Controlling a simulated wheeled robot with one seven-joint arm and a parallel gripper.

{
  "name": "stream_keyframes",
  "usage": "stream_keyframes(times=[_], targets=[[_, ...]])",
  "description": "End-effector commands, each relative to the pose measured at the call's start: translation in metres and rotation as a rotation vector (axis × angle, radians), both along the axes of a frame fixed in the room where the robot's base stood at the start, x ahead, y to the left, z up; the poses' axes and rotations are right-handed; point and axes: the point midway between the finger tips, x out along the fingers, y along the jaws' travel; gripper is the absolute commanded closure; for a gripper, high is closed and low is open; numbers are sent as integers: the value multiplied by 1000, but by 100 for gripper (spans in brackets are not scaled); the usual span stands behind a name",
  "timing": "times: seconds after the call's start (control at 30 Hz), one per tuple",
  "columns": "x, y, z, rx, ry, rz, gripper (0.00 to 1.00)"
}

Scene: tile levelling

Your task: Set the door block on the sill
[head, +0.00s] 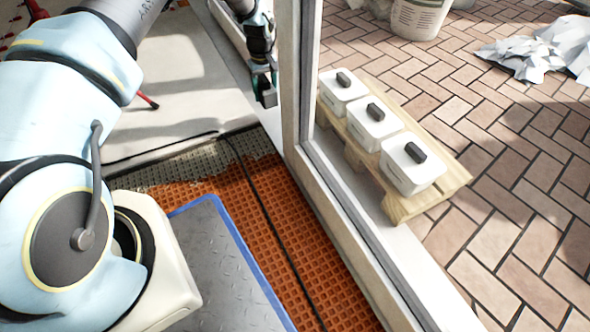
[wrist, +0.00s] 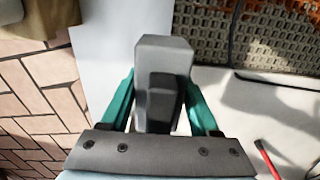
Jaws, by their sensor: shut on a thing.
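The door block (wrist: 165,58) is a grey block with a darker grip part, seen close up in the wrist view. My gripper (wrist: 163,108) is shut on it, with a teal finger on each side. In the head view my gripper (head: 262,77) is in the doorway, just left of the upright frame post, and the block shows there only as a small dark shape (head: 267,95). The sill (wrist: 103,45) is the pale smooth strip behind the block in the wrist view; it also shows below the block in the head view (head: 272,124). I cannot tell whether block and sill touch.
The door frame post (head: 297,75) stands close right of my gripper. Outside, several white lidded tubs (head: 374,120) stand on a wooden pallet (head: 437,193) on brick paving. Inside are orange matting (head: 270,215), a black cable, a blue-edged metal plate (head: 215,265) and a red tool (head: 147,99).

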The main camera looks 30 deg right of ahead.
Motion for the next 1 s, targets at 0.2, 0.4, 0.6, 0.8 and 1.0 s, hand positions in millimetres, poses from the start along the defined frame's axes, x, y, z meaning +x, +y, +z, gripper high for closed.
stream_keyframes(times=[0.2,0.4,0.6,0.8,1.0], targets=[[-7,-19,-26,1,-5,1,100],[-8,-20,-51,3,-4,4,100],[-7,-20,-76,2,-5,3,100],[-8,-20,-99,2,-4,4,100],[-7,-20,-125,0,-6,4,100]])
